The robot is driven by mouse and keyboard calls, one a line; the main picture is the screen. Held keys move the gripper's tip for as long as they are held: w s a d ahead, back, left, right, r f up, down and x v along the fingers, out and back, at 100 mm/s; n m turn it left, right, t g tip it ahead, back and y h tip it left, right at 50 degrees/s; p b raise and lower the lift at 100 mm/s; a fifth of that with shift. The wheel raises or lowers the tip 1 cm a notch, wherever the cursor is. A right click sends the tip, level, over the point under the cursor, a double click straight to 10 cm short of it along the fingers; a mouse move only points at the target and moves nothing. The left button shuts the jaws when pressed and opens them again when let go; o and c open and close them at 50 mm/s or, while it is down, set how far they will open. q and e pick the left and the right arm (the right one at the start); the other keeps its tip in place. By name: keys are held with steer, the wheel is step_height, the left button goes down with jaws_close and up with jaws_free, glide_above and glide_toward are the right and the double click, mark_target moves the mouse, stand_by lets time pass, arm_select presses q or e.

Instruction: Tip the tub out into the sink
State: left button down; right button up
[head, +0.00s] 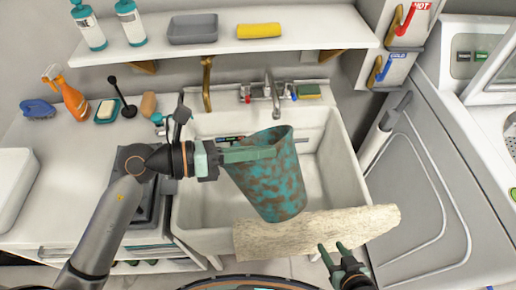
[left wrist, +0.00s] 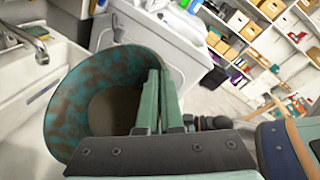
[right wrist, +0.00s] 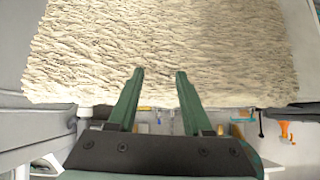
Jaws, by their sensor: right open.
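The tub (head: 272,187) is teal with brown rusty blotches and hangs over the sink (head: 333,170), slightly tilted. My left gripper (head: 270,153) is shut on the tub's rim. In the left wrist view the fingers (left wrist: 157,75) pinch the wall of the tub (left wrist: 75,105); its inside looks brown, and I cannot tell what is in it. The white sink basin is partly hidden behind the tub. My right gripper (head: 334,249) is open and empty, low in front of the sink; it also shows in the right wrist view (right wrist: 160,75).
A cream shaggy mat (head: 320,230) lies across the sink's front edge. A tap (head: 272,92) stands at the back. A spray bottle (head: 72,100), a brush and soap stand on the left counter. A shelf (head: 230,45) with bottles runs above. A grey panel (head: 410,185) stands right.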

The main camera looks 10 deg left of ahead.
arm_select(q)
steer(key=w+a+f+n+h+b, duration=0.1)
steer(key=w+a+f+n+b, duration=0.1)
steer(key=w+a+n, duration=0.1)
steer(key=w+a+f+n+h+b, duration=0.1)
steer(key=w+n+b, duration=0.1)
steer(key=shift+w+a+f+h, duration=0.15)
steer(key=shift+w+a+h, duration=0.15)
steer(key=shift+a, duration=0.1)
steer(key=w+a+f+n+t+h+b, duration=0.1)
steer(key=w+a+f+n+t+b, duration=0.1)
steer(key=w+a+f+n+b, duration=0.1)
steer(key=shift+w+a+f+n+h+b, duration=0.3)
steer(key=shift+w+a+f+n, duration=0.15)
steer(key=shift+w+a+n, duration=0.6)
arm_select(e)
steer(key=shift+w+a+f, duration=0.15)
steer(key=shift+a+f, duration=0.05)
steer(key=shift+f, duration=1.05)
steer(key=shift+w+a+f, duration=0.1)
steer(key=shift+a+f, duration=0.15)
steer(key=shift+f, duration=1)
steer(key=shift+w+a+f, duration=0.15)
steer(key=shift+a+f, duration=0.05)
steer(key=shift+f, duration=1.05)
arm_select(q)
steer(key=shift+d+n, duration=0.2)
steer(key=shift+n, duration=0.05)
